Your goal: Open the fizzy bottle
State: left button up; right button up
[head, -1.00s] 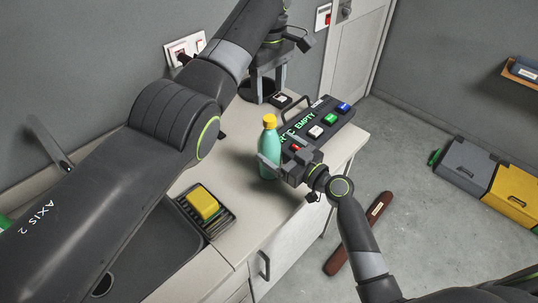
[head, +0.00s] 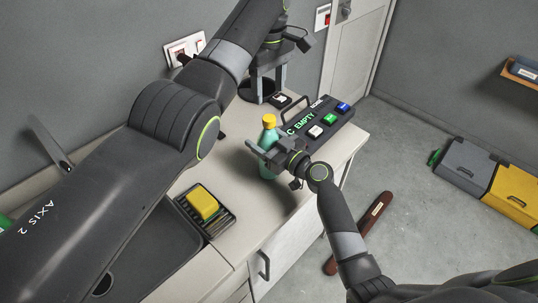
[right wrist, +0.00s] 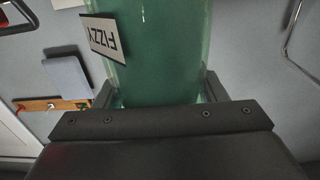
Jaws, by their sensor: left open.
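The fizzy bottle (head: 269,137) is teal with a yellow cap (head: 269,121) and stands upright on the counter. Its label, reading FIZZY, appears upside down on the bottle in the right wrist view (right wrist: 150,50). My right gripper (head: 260,151) is at the bottle's middle, below the cap, hiding part of its body. In the right wrist view its fingers (right wrist: 160,92) lie on both sides of the bottle; whether they press on it is unclear. My left gripper (head: 268,88) is open, pointing down, farther back on the counter and apart from the bottle.
A yellow sponge (head: 202,203) sits in a dark rack in front of the bottle, beside the sink. The counter (head: 235,165) left of the bottle is clear.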

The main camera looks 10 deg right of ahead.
aim_at(269, 117)
jog(key=c, duration=1)
jog(key=shift+c, duration=0.9)
pick_arm(q)
jog(key=shift+m, duration=0.5)
pick_arm(e)
grip_shut()
pick_arm(q)
jog(key=m, duration=1.4)
jog(key=shift+m, duration=0.3)
jog(key=m, duration=0.4)
jog(key=shift+m, duration=0.3)
jog(key=m, duration=1)
jog(key=shift+m, duration=0.4)
jog(key=m, duration=0.4)
jog(key=shift+m, duration=0.3)
jog(key=m, duration=0.4)
jog(key=shift+m, duration=0.4)
jog(key=shift+f, duration=4)
